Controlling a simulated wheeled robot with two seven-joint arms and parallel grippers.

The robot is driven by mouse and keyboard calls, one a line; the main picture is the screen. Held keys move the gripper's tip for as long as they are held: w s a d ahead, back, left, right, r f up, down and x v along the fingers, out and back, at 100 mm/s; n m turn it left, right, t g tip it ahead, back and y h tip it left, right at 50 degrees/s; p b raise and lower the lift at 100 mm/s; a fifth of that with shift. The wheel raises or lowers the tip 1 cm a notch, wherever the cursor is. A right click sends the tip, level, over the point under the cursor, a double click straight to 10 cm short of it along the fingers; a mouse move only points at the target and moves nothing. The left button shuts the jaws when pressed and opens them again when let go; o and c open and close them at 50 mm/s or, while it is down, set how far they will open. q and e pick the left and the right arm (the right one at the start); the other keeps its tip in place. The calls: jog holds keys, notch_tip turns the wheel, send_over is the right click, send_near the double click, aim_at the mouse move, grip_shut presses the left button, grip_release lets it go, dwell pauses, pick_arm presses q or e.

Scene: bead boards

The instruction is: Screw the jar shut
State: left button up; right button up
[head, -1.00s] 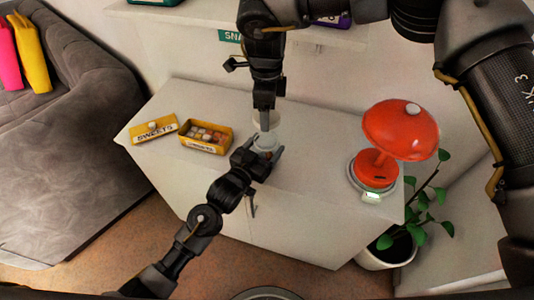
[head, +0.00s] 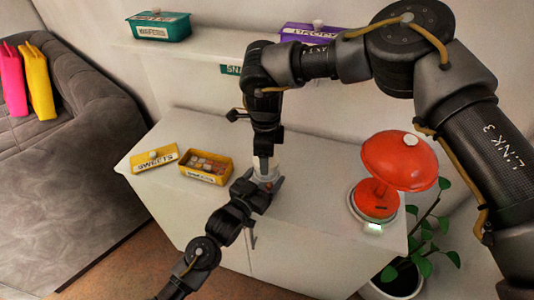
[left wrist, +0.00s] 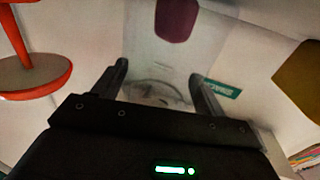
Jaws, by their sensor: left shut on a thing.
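A pale jar (head: 273,170) stands on the white cabinet near its middle, mostly hidden by my grippers. My left gripper (head: 264,188) comes in low from the left and is shut on the jar. In the left wrist view the jar (left wrist: 160,90) shows as a clear, whitish shape between the two fingers of my left gripper (left wrist: 160,92). My right gripper (head: 264,170) points straight down at the top of the jar. Its fingertips and the lid are too small and too hidden to make out.
A yellow sweets box (head: 205,178) with its lid (head: 155,160) beside it lies left of the jar. Green (head: 160,27) and purple (head: 310,33) boxes sit on the shelf behind.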

jog(key=shift+f, duration=0.9)
jog(key=shift+f, duration=0.55)
